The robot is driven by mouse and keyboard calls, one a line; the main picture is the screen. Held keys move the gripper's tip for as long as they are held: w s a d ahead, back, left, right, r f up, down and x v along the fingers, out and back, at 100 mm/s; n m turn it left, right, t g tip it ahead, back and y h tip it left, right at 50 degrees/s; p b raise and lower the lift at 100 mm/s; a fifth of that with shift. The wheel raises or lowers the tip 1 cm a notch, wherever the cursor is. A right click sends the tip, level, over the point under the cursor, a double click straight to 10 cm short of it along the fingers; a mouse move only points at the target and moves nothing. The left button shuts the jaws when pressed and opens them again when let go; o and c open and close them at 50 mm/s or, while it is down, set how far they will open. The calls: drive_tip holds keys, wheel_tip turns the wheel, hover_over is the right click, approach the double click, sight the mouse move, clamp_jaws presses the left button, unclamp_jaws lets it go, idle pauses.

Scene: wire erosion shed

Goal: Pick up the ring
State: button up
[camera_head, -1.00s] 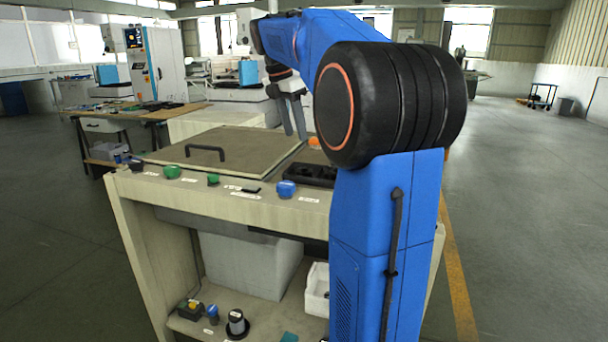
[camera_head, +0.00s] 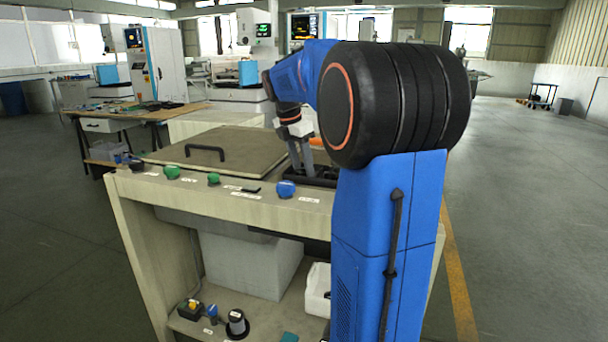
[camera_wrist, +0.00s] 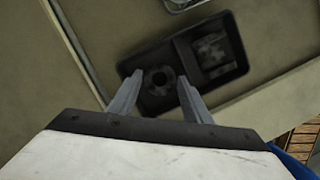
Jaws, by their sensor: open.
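The ring (camera_wrist: 159,81) is a dark round piece with a hole in the left compartment of a black two-part tray (camera_wrist: 236,52), seen in the wrist view. My gripper (camera_wrist: 158,82) is open, and its two fingers appear on either side of the ring in that view. I cannot tell how far above the ring the fingertips are. In the head view my gripper (camera_head: 302,172) points down at the left edge of the black tray (camera_head: 325,181). The ring is hidden there.
The tray's right compartment holds a grey part (camera_wrist: 212,50). A hinged panel with a black handle (camera_head: 205,150) lies left of my gripper. Green and blue knobs (camera_head: 286,189) line the bench's front edge.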

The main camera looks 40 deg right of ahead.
drive_tip(key=shift+f, duration=0.25)
drive_tip(key=shift+r, duration=0.1)
drive_tip(key=c, duration=0.9)
